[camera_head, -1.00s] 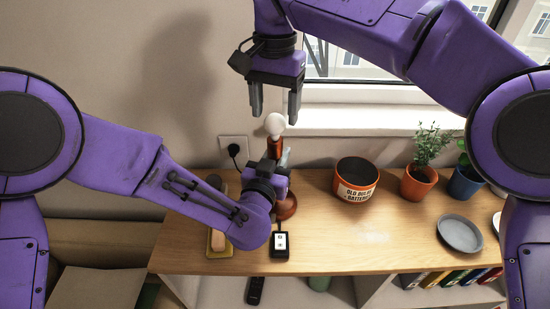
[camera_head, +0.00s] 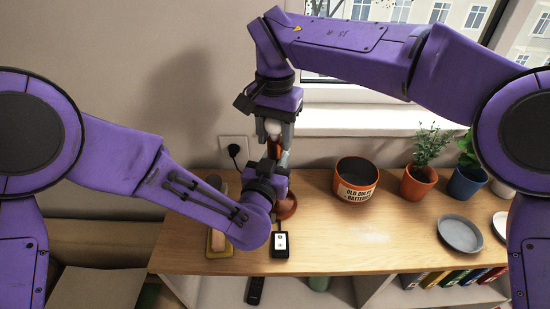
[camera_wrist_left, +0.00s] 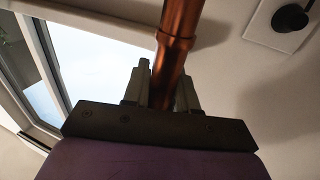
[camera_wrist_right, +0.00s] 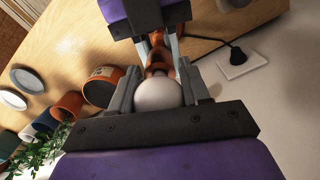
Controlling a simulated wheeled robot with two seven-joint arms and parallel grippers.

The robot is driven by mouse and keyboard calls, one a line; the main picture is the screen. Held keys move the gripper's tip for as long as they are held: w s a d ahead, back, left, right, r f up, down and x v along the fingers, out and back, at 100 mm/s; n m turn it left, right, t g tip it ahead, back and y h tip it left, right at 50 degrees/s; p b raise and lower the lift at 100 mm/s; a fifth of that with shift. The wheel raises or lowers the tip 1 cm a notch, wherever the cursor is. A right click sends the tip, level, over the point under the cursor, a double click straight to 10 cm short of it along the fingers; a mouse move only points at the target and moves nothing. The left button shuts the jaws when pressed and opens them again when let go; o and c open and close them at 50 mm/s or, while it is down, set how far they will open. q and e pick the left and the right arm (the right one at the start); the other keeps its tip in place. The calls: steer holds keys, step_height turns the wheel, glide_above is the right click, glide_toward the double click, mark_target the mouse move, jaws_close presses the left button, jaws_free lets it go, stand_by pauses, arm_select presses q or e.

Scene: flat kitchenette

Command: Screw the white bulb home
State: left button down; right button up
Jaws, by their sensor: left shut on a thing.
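The white bulb (camera_head: 273,127) sits at the top of the copper-coloured lamp (camera_head: 276,147). It also shows large in the right wrist view (camera_wrist_right: 158,93). My right gripper (camera_head: 274,137) points down from above, with one finger on each side of the bulb; I cannot tell whether both fingers touch it. My left gripper (camera_wrist_left: 165,75) is shut on the lamp's copper stem (camera_wrist_left: 178,30), below the bulb. The bulb's thread and the socket joint are hidden. The lamp's round red base (camera_head: 287,207) rests on the wooden top, partly behind my left wrist.
A black switch box (camera_head: 280,245) lies in front of the lamp. A labelled pot for old bulbs and batteries (camera_head: 357,180) stands to the right, then plant pots (camera_head: 418,184) and a grey plate (camera_head: 460,234). A wall socket with a plug (camera_head: 234,150) is behind on the left.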

steer(key=m, duration=0.6)
steer(key=shift+m, duration=0.4)
steer(key=m, duration=3.9)
steer(key=shift+m, duration=0.3)
steer(key=m, duration=0.7)
steer(key=shift+f, duration=0.1)
steer(key=o, duration=1.2)
steer(key=shift+o, duration=0.2)
step_height(320, 180, up, 12)
steer(key=shift+r, duration=0.1)
